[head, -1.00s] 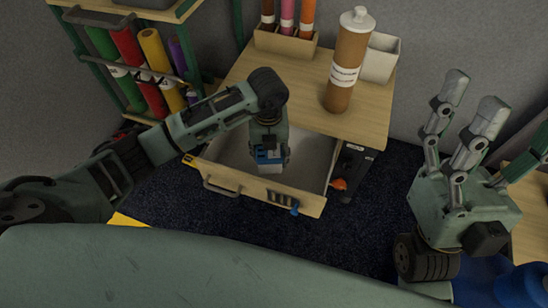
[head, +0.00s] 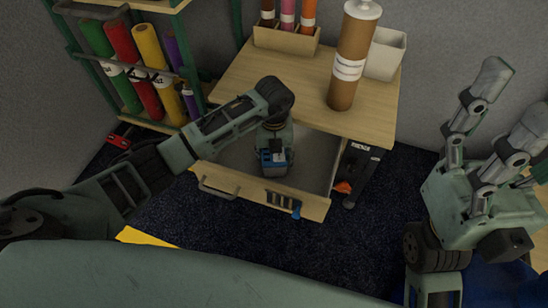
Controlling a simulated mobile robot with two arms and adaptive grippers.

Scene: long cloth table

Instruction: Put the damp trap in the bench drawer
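The bench drawer (head: 262,190) is pulled open below the wooden bench top. A small blue box with a pale label (head: 272,160), which looks like the damp trap, is inside the drawer's outline, near its middle. My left gripper (head: 272,148) points down directly over this box and meets it in the picture. Its fingertips are hidden by the wrist, so I cannot tell whether they grip the box or whether the box rests on the drawer floor. My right gripper (head: 497,112) is open and empty at the right, its fingers spread and pointing up.
On the bench top (head: 290,95) stand a brown cylinder (head: 349,62), a white bin (head: 385,52) and a wooden holder (head: 286,40) with coloured tubes. A green rack (head: 95,65) with coloured rolls stands left. Small tools hang on the drawer front. Dark carpet lies clear before it.

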